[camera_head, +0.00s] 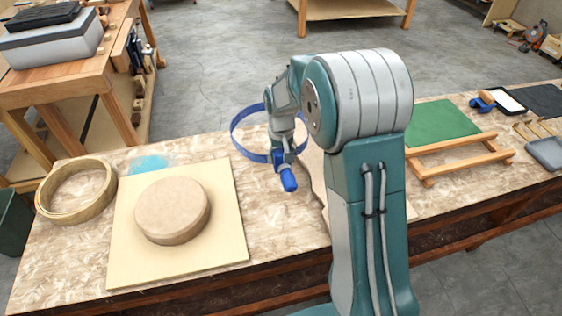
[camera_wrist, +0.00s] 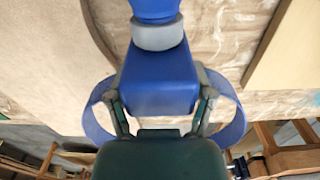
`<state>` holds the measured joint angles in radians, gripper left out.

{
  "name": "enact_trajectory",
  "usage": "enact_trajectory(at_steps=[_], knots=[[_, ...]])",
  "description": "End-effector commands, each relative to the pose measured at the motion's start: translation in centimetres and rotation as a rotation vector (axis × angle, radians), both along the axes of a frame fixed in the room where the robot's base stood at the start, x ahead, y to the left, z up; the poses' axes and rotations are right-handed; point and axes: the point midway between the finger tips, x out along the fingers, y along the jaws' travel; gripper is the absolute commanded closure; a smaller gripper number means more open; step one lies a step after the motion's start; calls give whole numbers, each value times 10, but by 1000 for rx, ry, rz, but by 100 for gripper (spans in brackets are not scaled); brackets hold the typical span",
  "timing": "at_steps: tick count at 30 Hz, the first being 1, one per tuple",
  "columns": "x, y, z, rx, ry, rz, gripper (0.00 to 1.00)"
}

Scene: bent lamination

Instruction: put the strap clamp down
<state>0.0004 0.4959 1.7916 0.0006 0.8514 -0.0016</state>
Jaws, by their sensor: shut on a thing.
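The blue strap clamp (camera_head: 288,180) is in my gripper (camera_head: 279,148), held by its body. Its strap forms a wide loop that hangs out behind and to the left of the gripper in the head view. In the wrist view the clamp's blue body (camera_wrist: 158,82) sits between the two fingers of my gripper (camera_wrist: 160,95), and the strap curves out on both sides. The handle points toward the front of the bench. The clamp appears above the workbench top (camera_head: 275,225); the exact height is hard to tell.
A round wooden form (camera_head: 172,208) sits on a square board (camera_head: 225,245) at left. A wooden ring (camera_head: 106,190) lies farther left, near a blue patch (camera_head: 148,164). A brown sheet (camera_head: 313,172) is partly hidden by my arm. A green mat (camera_head: 440,122) and wooden rack (camera_head: 462,158) are right.

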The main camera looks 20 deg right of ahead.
Motion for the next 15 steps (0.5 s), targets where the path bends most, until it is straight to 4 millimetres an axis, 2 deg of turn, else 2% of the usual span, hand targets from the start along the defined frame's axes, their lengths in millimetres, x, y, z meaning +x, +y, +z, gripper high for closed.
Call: enact_trajectory(at_steps=[1,4,15], knots=[[-1,-1,-10,1,5,-1,88],[-1,-3,-23,3,4,-1,88],[-1,0,-27,0,2,-1,88]])
